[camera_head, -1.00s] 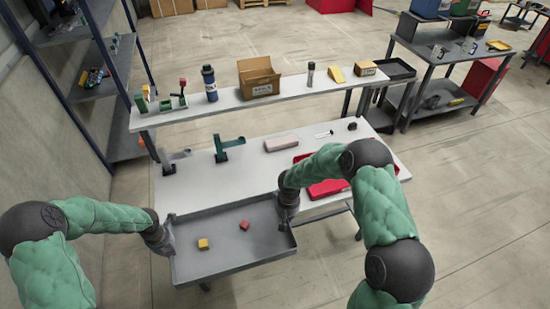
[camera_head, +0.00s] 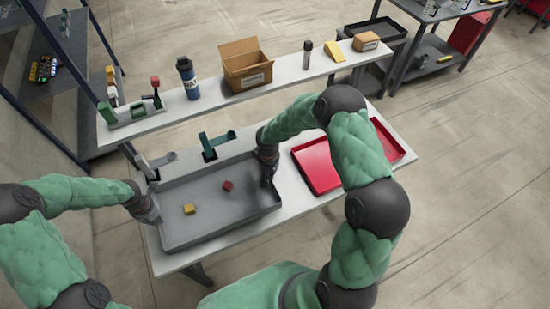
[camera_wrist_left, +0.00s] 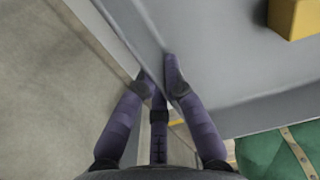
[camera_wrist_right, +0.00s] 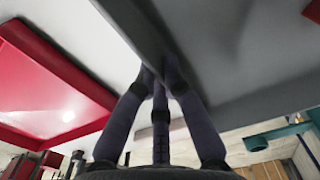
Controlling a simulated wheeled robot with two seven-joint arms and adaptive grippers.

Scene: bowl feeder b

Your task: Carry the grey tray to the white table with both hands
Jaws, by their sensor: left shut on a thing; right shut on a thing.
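The grey tray (camera_head: 226,212) is over the left part of the white table (camera_head: 301,217) in the head view; whether it touches the tabletop I cannot tell. A yellow block (camera_head: 189,209) and a red block (camera_head: 228,186) lie in it. My left gripper (camera_head: 154,212) is shut on the tray's left wall; the left wrist view shows its fingers (camera_wrist_left: 158,75) pinching the wall, with the yellow block (camera_wrist_left: 296,17) nearby. My right gripper (camera_head: 268,178) is shut on the right wall; its fingers (camera_wrist_right: 157,75) pinch it in the right wrist view.
Red trays (camera_head: 318,166) lie on the table right of the grey tray. A green bracket (camera_head: 217,142) stands just behind it. The raised shelf (camera_head: 220,103) holds a blue bottle (camera_head: 188,78), a cardboard box (camera_head: 246,66) and smaller things.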

